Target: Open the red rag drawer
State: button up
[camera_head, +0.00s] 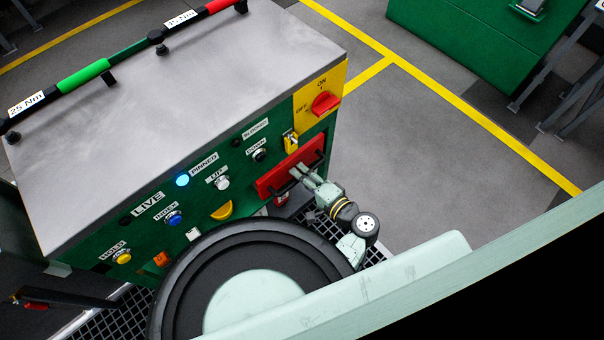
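The red rag drawer (267,184) is a red front at the right end of the green cabinet's control face, with a dark handle bar across it. I see no clear gap between the drawer front and the cabinet. My gripper (300,172) reaches the drawer front from the lower right, its fingertips at the handle bar. The fingers cover part of the handle. The view is too small to tell whether they are closed around the bar or only beside it.
Above the drawer are a yellow panel with a red rotary switch (325,103) and a yellow latch-like part (291,142). Lit buttons and labels line the green face. Grey floor (430,160) to the right is open.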

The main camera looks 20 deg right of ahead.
jog(key=shift+c, duration=0.5)
grip_shut()
